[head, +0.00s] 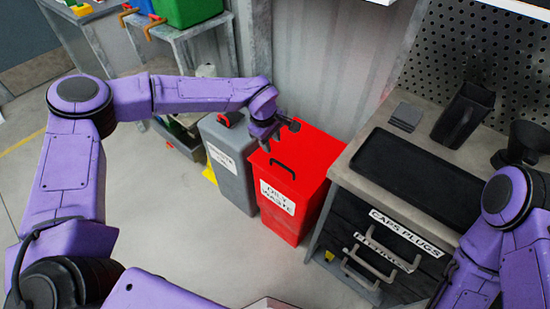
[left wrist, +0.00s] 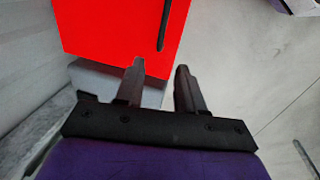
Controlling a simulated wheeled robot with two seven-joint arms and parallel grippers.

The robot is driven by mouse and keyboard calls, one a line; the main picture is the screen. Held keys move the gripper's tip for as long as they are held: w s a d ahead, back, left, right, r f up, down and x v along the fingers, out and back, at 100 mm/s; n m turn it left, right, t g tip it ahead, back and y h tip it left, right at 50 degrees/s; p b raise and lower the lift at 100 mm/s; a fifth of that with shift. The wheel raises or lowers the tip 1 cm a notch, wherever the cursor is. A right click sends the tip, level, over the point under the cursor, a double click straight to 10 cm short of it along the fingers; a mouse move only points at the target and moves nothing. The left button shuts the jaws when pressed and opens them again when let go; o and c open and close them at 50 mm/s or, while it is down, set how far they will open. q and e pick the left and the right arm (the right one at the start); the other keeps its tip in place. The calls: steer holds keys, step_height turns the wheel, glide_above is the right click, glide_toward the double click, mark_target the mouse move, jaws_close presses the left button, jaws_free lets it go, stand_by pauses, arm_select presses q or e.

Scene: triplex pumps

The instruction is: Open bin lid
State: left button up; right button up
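A red bin marked "OILY WASTE" (head: 312,205) stands on the floor with its flat red lid (head: 305,150) shut. A dark bar handle (head: 283,169) lies on the lid near its front edge; the handle also shows in the left wrist view (left wrist: 164,25). My left gripper (head: 291,124) is over the back left part of the lid, apart from the handle. In the left wrist view its two dark fingers (left wrist: 160,80) are spread, with nothing between them. My right arm (head: 500,235) shows at the right edge, but I cannot make out its gripper.
A grey bin (head: 228,160) with a label stands just left of the red bin. A dark drawer cabinet (head: 385,245) with a black tray (head: 405,175) on top stands close on the right. Open floor (head: 190,245) lies in front.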

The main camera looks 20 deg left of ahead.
mark_target(276, 161)
arm_select(q)
steer(key=x, duration=1)
steer(key=shift+d+f, duration=0.1)
steer(key=shift+s, duration=0.1)
steer(key=shift+c, duration=0.3)
jaws_close()
